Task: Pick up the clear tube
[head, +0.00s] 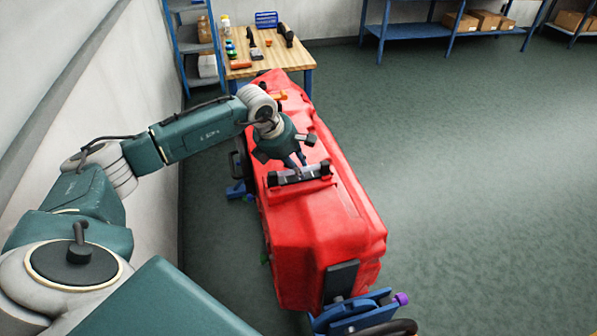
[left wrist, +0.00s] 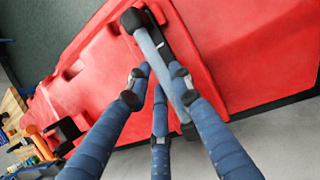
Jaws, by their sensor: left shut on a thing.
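The clear tube (head: 298,173) is a pale, see-through rod with black end pieces, at the top of the red tank (head: 325,230). In the left wrist view the tube (left wrist: 155,50) runs slantwise against the red surface, beside a dark strip. My left gripper (head: 297,162) comes down on the tube from above. In the left wrist view the blue fingers of my left gripper (left wrist: 162,76) are shut on the tube around its middle. The fingers hide part of it, and I cannot tell whether it is clear of the tank.
Blue shelves (head: 440,33) with boxes line the back wall. The floor (head: 470,180) to the right is clear. A wall is close on the left.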

